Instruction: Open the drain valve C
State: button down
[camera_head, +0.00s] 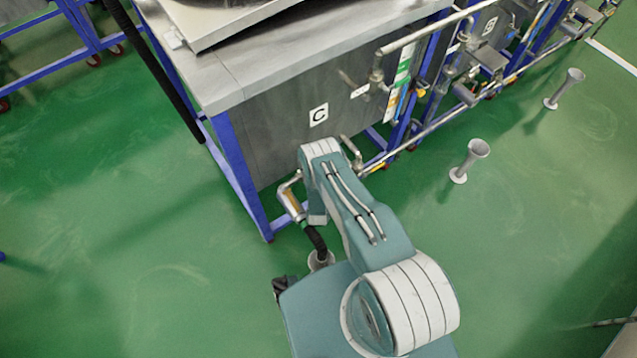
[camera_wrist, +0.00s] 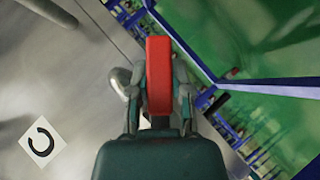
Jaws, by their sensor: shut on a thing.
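The red valve handle (camera_wrist: 159,85) stands in the middle of the wrist view, between the two fingers of my gripper (camera_wrist: 160,75). My gripper is shut on it, one finger along each side. A rounded metal pipe piece (camera_wrist: 121,84) shows just left of the handle. The label C shows on the steel tank wall in the head view (camera_head: 318,115) and turned on its side in the wrist view (camera_wrist: 42,138). In the head view my arm reaches to the tank's lower front, and I cannot make out the red handle or my fingers there.
The steel tank (camera_head: 275,145) stands on a blue frame (camera_head: 238,180). More pipework (camera_head: 465,65) runs along the units at the upper right. Floor funnels (camera_head: 468,160) (camera_head: 564,89) stand to the right. The green floor at left is clear.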

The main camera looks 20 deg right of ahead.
jog(key=shift+r, duration=0.15)
dwell(0.4)
jog(key=c, duration=0.5)
grip_release()
jog(key=v, duration=1.2)
jog(key=shift+a+f, duration=0.15)
jog(key=shift+f, duration=0.1)
